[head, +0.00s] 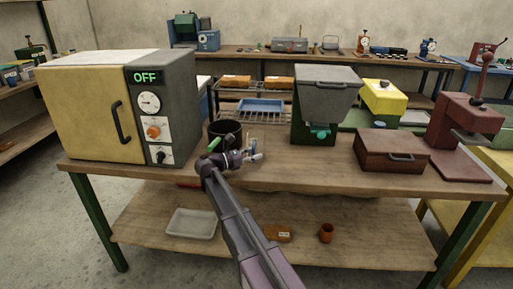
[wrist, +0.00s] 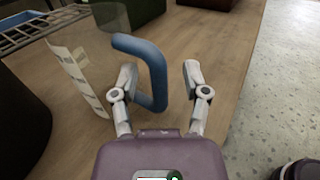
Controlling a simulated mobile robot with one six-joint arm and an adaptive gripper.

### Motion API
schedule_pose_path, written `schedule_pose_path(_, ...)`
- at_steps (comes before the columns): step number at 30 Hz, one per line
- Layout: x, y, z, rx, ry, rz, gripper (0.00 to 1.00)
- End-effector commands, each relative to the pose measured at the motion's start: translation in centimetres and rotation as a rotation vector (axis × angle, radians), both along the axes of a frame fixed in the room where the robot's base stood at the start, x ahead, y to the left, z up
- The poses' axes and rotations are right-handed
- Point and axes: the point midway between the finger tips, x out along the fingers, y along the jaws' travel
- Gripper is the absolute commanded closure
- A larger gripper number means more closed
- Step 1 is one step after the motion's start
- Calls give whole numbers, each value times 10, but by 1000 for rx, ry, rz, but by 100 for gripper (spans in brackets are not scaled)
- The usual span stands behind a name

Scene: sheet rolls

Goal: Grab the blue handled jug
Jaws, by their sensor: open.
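The jug (wrist: 90,62) is clear, with pale measuring marks, and stands on the wooden bench in the wrist view. Its blue handle (wrist: 156,72) is a thick loop on the right side of the jug. My gripper (wrist: 163,78) is open, with one grey finger on each side of the handle's upright part. The left finger looks close to the handle, and a gap shows at the right finger. I cannot tell if either touches. In the head view my gripper (head: 257,157) is low over the bench, and the jug is small and hard to make out behind it.
A dark pot (head: 224,128) stands just left of my gripper. An oven (head: 85,112) marked OFF is further left. A green and grey machine (head: 325,95) and a brown box (head: 390,150) are to the right. Bare bench lies in front of them.

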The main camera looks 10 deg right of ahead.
Motion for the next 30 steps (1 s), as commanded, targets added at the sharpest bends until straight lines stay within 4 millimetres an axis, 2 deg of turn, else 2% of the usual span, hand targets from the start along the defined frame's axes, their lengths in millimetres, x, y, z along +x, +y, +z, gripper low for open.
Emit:
schedule_pose_path(11, 0, 0, 0, 0, 0, 0, 40)
schedule_pose_path(12, 0, 1, 0, 0, 0, 0, 43)
schedule_pose_path(18, 0, 0, 0, 0, 0, 0, 100)
schedule_pose_path(30, 0, 0, 0, 0, 0, 0, 100)
